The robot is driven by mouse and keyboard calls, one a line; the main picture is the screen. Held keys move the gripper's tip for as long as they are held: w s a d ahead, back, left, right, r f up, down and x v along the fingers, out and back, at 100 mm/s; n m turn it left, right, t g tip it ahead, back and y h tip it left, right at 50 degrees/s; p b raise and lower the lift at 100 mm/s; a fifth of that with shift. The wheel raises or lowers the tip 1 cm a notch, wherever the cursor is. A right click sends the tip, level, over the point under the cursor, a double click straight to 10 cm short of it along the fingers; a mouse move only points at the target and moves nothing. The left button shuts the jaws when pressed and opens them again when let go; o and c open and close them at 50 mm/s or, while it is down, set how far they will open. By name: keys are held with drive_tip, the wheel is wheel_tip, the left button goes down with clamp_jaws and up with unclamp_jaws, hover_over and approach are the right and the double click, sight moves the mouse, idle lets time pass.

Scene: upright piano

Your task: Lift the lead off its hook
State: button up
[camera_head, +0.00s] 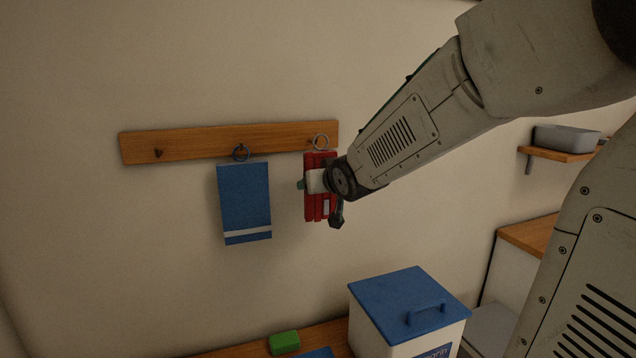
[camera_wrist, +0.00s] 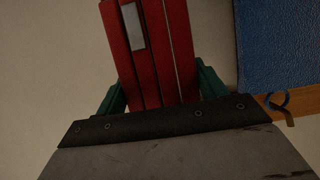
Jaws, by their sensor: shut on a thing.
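The lead (camera_head: 322,159) is a red strapped bundle with a pale tag, hanging below a metal ring (camera_head: 321,141) at the right end of the wooden hook board (camera_head: 200,144). The ring is still at the board; its exact contact with the hook is too small to tell. My gripper (camera_head: 318,187) is shut on the lead's red body from the front, covering part of it. In the wrist view, the red lead (camera_wrist: 150,50) passes between the green fingers of my gripper (camera_wrist: 160,88). The lead's ring is hidden there.
A blue towel (camera_head: 245,198) hangs from a ring on the middle hook, close left of the lead. The left hook (camera_head: 158,153) is bare. Below stand a white bin with a blue lid (camera_head: 400,295) and a green block (camera_head: 284,343). A shelf (camera_head: 558,153) is at right.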

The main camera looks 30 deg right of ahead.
drive_tip(key=shift+s, duration=0.25)
drive_tip(key=shift+s+a, duration=0.2)
drive_tip(key=shift+s, duration=0.6)
drive_tip(key=shift+s+a, duration=0.15)
drive_tip(key=shift+s, duration=0.7)
drive_tip(key=shift+s+a, duration=0.2)
drive_tip(key=shift+s, duration=0.6)
